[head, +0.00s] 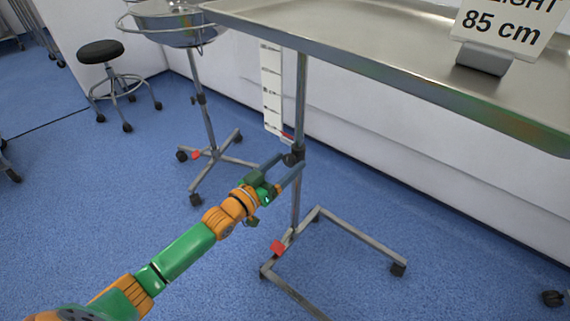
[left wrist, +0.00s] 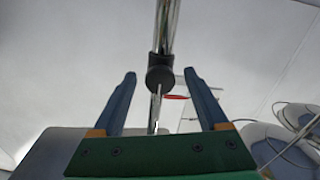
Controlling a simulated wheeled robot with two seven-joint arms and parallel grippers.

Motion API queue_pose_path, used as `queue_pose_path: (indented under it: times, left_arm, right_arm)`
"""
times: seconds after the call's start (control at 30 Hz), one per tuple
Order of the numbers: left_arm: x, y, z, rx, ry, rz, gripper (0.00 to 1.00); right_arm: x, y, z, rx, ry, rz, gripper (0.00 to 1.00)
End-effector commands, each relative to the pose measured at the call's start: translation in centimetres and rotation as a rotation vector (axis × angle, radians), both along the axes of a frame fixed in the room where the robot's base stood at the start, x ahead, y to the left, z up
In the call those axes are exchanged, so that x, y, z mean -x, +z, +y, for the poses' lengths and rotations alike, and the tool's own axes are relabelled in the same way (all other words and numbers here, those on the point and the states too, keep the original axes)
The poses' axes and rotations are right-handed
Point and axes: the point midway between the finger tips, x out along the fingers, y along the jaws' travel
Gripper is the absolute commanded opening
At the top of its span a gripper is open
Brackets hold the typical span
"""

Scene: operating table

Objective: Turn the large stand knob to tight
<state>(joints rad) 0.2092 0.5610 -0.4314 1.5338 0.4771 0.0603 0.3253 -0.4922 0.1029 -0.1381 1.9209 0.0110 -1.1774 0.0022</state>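The stand's dark round knob (head: 291,159) sits on the upright metal pole (head: 301,100) below the tray. In the left wrist view the knob (left wrist: 160,76) shows near the centre, with the shiny pole behind and above it. My left gripper (head: 289,163) reaches to the pole at knob height. In the left wrist view its two blue fingers (left wrist: 160,80) are apart, one on each side of the knob, with visible gaps to it. Whether the knob lies fully between the fingertips in depth is unclear. My right gripper is in neither view.
The metal tray (head: 390,55) overhangs at upper right and bears a sign (head: 507,28) reading 85 cm. A white scale strip (head: 271,90) hangs beside the pole. A basin stand (head: 205,110) and a stool (head: 102,52) stand left. The stand's base (head: 350,236) is on blue floor.

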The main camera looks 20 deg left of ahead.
Motion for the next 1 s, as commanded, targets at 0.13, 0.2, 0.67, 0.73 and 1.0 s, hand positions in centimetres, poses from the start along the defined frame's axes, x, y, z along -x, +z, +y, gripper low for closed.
queue_pose_path:
  times: [0.13, 0.2, 0.67, 0.73, 1.0]
  left_arm:
    - [0.0, 0.0, 0.0, 0.001, 0.0, 0.0, 0.76]
    - [0.0, 0.0, 0.0, 0.001, 0.0, 0.0, 0.76]
    - [5.6, 0.2, 2.0, 0.0, 0.0, 0.004, 0.76]
    - [6.3, 0.1, 2.3, 0.001, 0.001, 0.003, 0.76]
    - [6.7, 0.0, 2.4, 0.001, 0.0, 0.0, 0.76]
  right_arm:
    - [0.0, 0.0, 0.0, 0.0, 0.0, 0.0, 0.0]
    - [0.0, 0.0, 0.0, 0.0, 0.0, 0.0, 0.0]
    - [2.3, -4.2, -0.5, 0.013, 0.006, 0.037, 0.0]
    - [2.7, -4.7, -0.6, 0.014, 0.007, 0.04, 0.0]
    - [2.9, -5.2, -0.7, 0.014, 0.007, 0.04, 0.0]
